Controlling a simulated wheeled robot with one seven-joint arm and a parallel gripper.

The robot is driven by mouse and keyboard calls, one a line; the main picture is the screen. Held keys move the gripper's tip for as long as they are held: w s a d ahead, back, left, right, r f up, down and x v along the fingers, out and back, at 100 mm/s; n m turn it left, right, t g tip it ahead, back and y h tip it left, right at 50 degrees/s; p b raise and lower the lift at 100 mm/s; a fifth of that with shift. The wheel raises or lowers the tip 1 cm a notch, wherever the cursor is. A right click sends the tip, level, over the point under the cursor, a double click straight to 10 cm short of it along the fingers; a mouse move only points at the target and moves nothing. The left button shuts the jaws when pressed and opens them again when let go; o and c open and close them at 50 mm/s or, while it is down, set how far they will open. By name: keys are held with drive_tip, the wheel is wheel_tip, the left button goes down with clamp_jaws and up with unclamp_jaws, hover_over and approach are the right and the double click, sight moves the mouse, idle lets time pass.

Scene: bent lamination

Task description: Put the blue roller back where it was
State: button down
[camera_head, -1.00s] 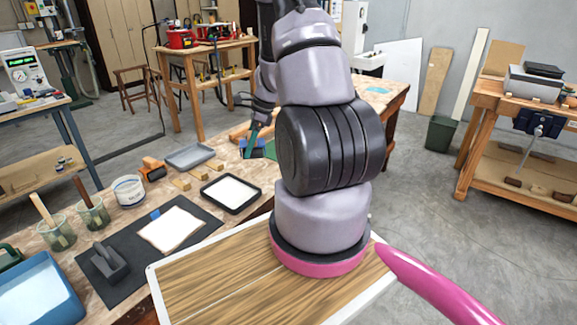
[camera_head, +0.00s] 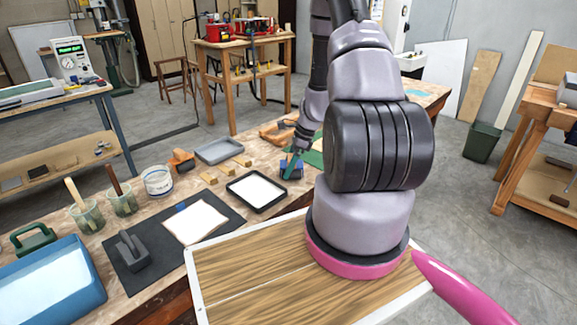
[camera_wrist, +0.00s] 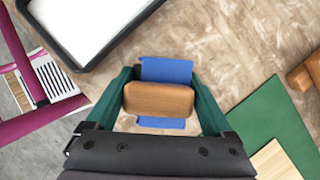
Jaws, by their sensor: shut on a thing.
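The blue roller (camera_head: 291,170) is at the far part of the bench, just right of and beyond the black-rimmed tray (camera_head: 257,191). In the wrist view the roller (camera_wrist: 166,70) shows blue above and below a wooden block-like part (camera_wrist: 159,99). My gripper (camera_head: 297,155) is shut on it from above. In the wrist view the green fingers of my gripper (camera_wrist: 160,98) press the two ends of the wooden part. The roller is at or just above the bench top; I cannot tell whether it touches.
A green mat (camera_wrist: 268,132) lies right of the roller. A grey tray (camera_head: 219,151) and small wood strips (camera_head: 225,169) lie left of it. An orange-handled tool (camera_head: 181,161), a white tub (camera_head: 158,181) and a black mat (camera_head: 139,235) are farther left. A wood-topped board (camera_head: 270,275) is in front.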

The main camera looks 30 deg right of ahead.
drive_tip(key=shift+f, duration=0.55)
unclamp_jaws()
